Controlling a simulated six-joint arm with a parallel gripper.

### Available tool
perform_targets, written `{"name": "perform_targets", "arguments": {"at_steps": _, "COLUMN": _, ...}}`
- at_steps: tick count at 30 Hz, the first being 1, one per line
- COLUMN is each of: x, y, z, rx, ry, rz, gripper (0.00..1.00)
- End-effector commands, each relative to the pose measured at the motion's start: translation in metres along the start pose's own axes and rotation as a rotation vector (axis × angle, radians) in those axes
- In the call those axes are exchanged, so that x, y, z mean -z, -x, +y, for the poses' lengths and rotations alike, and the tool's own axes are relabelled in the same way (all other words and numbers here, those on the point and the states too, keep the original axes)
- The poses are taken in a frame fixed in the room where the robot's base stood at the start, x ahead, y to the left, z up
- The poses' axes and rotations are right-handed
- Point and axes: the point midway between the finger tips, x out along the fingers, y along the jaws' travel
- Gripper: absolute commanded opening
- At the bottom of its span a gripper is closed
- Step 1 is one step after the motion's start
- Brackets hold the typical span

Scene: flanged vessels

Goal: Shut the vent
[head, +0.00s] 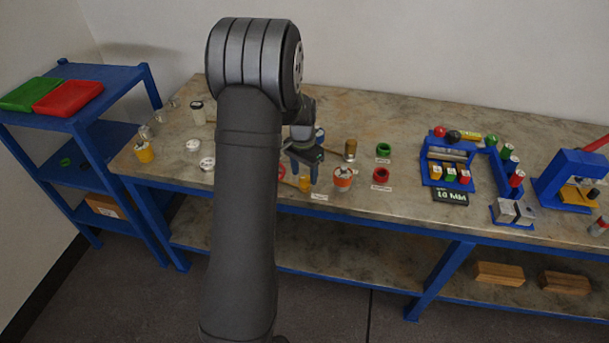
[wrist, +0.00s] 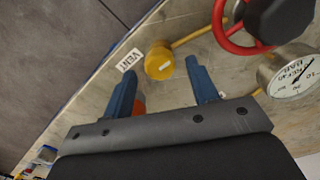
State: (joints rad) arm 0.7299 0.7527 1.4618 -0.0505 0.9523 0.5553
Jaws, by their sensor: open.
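The vent is a yellow knob (wrist: 159,61) on a thin yellow pipe (wrist: 198,36), beside a white label reading VENT (wrist: 129,60). In the head view the yellow knob (head: 305,185) is low at the bench front, just below my fingers. My gripper (wrist: 161,73) is open, with its blue fingers apart and nothing held. In the wrist view the knob appears between and just beyond the fingertips; contact cannot be told. In the head view my gripper (head: 305,176) points down over it. My arm hides much of the vessel.
A red handwheel (wrist: 238,28) and a round gauge (wrist: 289,77) are close on the right in the wrist view. An orange and white pot (head: 343,178) stands right of my gripper. Red and green rings (head: 381,175) (head: 383,149) lie farther right. The bench front edge is close.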

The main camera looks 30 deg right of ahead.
Motion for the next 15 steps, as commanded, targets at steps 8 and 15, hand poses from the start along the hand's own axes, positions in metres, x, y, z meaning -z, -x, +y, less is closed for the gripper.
{"name": "perform_targets", "arguments": {"at_steps": 8, "x": -0.0001, "y": -0.0153, "z": 0.0001, "rx": 0.000, "ry": 0.000, "rz": 0.000, "gripper": 0.54}}
{"name": "perform_targets", "arguments": {"at_steps": 15, "x": 0.0000, "y": -0.0151, "z": 0.0000, "rx": 0.000, "ry": 0.000, "rz": 0.000, "gripper": 0.46}}
